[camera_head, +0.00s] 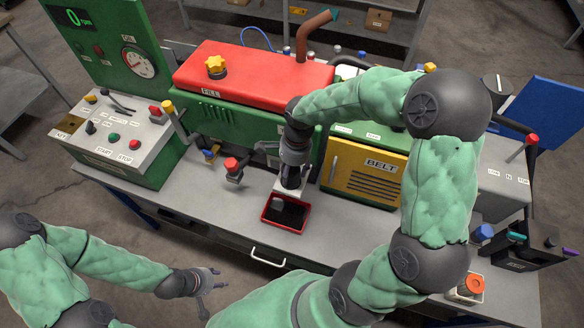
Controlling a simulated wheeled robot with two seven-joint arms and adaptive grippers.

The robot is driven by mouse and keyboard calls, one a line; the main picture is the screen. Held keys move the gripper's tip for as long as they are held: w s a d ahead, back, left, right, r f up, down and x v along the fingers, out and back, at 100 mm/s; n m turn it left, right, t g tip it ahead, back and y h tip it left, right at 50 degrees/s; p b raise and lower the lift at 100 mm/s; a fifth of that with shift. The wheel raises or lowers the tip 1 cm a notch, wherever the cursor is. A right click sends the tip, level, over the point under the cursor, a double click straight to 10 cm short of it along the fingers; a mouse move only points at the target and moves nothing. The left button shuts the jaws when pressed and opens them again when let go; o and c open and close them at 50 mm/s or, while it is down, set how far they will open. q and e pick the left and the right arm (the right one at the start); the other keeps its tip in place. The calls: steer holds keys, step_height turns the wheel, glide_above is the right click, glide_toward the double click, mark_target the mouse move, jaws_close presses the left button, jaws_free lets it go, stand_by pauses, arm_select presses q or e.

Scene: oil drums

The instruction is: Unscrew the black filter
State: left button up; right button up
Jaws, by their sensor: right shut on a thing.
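The black filter (291,177) shows as a dark cylinder at the front of the green machine, just above a red-rimmed tray. My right gripper (292,167) reaches down from above and is shut on the black filter; its fingers and wrist hide much of the contact. I cannot tell whether the filter is still attached to the machine. My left gripper (213,288) is open and empty, low at the left, in front of the bench and away from the filter.
The red tray (268,216) with a dark inside stands on the grey bench (225,208). A red valve handle (232,165) is left of the filter and the yellow BELT cover (366,177) is right. A control box (120,130) stands at the left. Floor space is free around my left gripper.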

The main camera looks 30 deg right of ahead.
steer(key=n, duration=0.3)
steer(key=shift+w+p, duration=0.1)
steer(key=shift+p, duration=0.3)
steer(key=shift+a, duration=0.1)
steer(key=n+p, duration=0.1)
steer(key=n, duration=0.1)
steer(key=shift+r+n+g, duration=0.1)
steer(key=shift+n+g, duration=0.2)
steer(key=shift+n+p, duration=0.6)
steer(key=shift+n, duration=0.6)
steer(key=shift+w+n, duration=0.1)
steer(key=shift+n, duration=0.5)
